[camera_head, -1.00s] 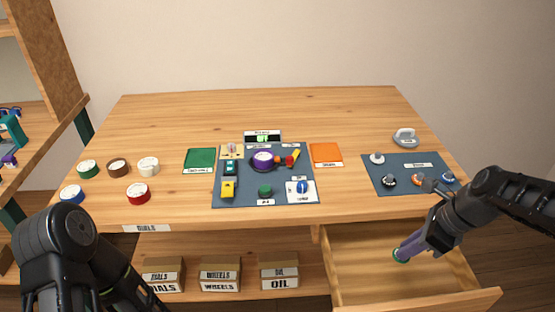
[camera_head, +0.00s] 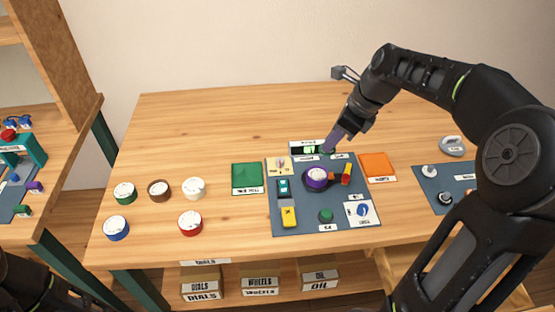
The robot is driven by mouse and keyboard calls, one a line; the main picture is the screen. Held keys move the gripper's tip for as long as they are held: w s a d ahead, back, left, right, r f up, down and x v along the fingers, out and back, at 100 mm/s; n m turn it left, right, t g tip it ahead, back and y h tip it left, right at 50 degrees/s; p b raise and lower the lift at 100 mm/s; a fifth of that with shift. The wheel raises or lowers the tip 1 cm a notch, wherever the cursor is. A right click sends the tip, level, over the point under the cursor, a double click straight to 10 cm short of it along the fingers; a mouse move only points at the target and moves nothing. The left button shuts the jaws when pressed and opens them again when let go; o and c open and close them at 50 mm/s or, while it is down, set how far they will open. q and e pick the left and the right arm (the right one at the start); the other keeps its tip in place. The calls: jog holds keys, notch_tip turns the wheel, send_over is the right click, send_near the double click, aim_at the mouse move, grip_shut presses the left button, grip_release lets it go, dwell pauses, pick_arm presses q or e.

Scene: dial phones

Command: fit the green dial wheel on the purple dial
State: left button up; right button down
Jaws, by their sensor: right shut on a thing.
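The purple dial (camera_head: 316,178), with a pale face on top, sits on the blue-grey mat (camera_head: 290,242) in the middle of the table. My right gripper (camera_head: 333,143) points down over the back of the mat, behind and slightly right of the purple dial in the picture. The wheel appears apart from the dial. Of my left arm only dark parts show at the lower left edge; its gripper is out of view.
Red and yellow parts (camera_head: 340,175) lie right of the purple dial. A green pad (camera_head: 247,176) and an orange pad (camera_head: 377,166) flank the mat. Loose dials, among them a red dial (camera_head: 190,224), stand at the left. The table's back left is clear.

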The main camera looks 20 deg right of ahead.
jog(key=shift+w+a+r, duration=0.15)
jog(key=shift+w+a, duration=0.2)
jog(key=shift+w, duration=0.2)
jog(key=shift+w+a, duration=0.2)
jog(key=shift+a, duration=0.05)
jog(key=shift+s+d+r+m, duration=0.1)
jog(key=shift+s+d+m, duration=0.05)
jog(key=shift+s+m, duration=0.15)
jog(key=shift+w+f, duration=0.15)
jog(key=shift+f, duration=0.2)
send_over(314, 174)
jog(key=s+d, duration=0.1)
jog(key=shift+s+f, duration=0.2)
jog(key=shift+f, duration=2)
jog(key=shift+d+f, duration=0.1)
jog(key=shift+f, duration=2.4)
